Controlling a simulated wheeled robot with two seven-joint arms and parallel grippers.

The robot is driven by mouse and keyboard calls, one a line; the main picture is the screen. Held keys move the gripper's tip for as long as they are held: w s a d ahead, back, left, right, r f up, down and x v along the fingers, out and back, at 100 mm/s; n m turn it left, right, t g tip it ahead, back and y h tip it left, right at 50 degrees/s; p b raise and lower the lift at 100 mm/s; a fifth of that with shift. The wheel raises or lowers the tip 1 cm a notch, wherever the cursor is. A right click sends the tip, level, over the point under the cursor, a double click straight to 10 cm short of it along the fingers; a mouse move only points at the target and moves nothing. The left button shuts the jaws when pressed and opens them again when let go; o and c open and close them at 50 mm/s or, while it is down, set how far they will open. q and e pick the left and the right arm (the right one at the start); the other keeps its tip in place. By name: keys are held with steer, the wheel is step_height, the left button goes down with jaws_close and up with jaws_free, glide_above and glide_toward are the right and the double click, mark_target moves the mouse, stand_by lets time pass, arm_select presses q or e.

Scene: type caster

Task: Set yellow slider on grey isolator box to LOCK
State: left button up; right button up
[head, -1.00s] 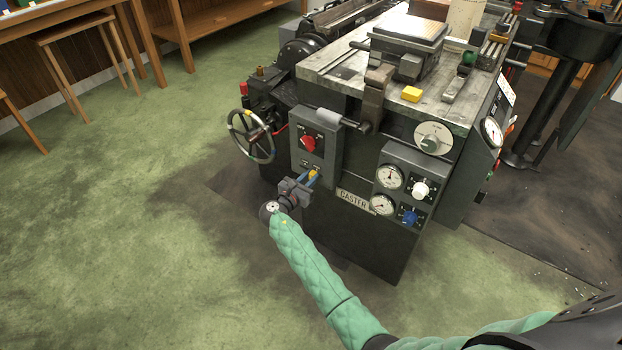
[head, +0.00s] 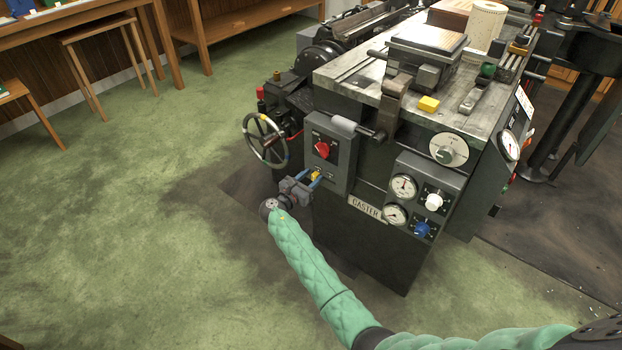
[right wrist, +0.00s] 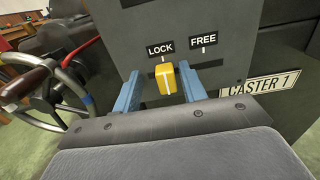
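The grey isolator box (head: 340,135) with a red knob (head: 322,149) is on the near left side of the machine. Its yellow slider (right wrist: 167,78) sits below the LOCK label (right wrist: 160,48) in the right wrist view, left of the FREE label (right wrist: 203,40). The slider also shows in the head view (head: 316,175). My right gripper (right wrist: 160,88) is open, with its blue fingers on either side of the slider. A gap shows at the left finger; the right finger is close beside the slider, and contact is unclear. My left gripper is out of view.
A spoked handwheel (head: 265,140) stands just left of the box. Gauges (head: 404,187) and a blue knob (head: 422,229) are on a panel to the right, past the CASTER nameplate (head: 364,207). Green floor at the left is clear.

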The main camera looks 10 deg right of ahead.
steer(key=shift+s, duration=0.1)
steer(key=v, duration=0.7)
steer(key=shift+s+a, duration=0.2)
steer(key=shift+a, duration=0.1)
